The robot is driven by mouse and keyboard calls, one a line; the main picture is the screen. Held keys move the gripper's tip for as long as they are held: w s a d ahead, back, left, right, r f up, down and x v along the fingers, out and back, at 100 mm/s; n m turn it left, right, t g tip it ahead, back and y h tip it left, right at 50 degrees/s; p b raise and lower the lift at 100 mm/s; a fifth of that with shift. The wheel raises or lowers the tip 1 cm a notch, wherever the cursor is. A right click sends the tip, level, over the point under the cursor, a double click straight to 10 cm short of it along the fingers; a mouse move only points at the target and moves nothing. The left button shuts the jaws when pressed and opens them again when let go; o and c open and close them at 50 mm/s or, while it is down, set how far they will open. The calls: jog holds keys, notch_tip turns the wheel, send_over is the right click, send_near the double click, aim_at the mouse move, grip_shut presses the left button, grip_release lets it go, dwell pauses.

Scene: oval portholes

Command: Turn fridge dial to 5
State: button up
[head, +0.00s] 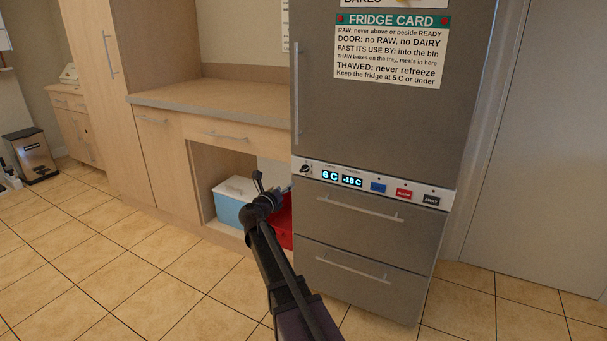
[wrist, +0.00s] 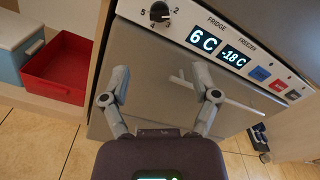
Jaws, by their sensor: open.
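The fridge dial (head: 305,169) is a small black knob at the left end of the pale control strip on the grey fridge. It also shows at the top of the wrist view (wrist: 159,11), with the numbers 5, 4, 3 and 2 around it. I cannot tell surely which number its mark points at. The fridge display (head: 330,175) reads 6 C. My gripper (wrist: 161,84) is open and empty, below the dial and apart from it, in front of the drawer. In the head view my gripper (head: 271,187) is left of and lower than the dial.
The freezer display (head: 352,181) reads -18 C, with blue, red and black buttons to its right. Drawer handles (head: 360,208) stick out below the strip. A blue cooler (head: 229,205) and a red bin (wrist: 57,68) stand under the counter. Tiled floor in front is clear.

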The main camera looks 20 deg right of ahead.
aim_at(304, 170)
jog(key=shift+w+d, duration=0.1)
jog(key=shift+d, duration=0.05)
jog(key=x, duration=1.3)
jog(key=shift+w+d, duration=0.15)
jog(key=shift+w, duration=0.05)
grip_shut()
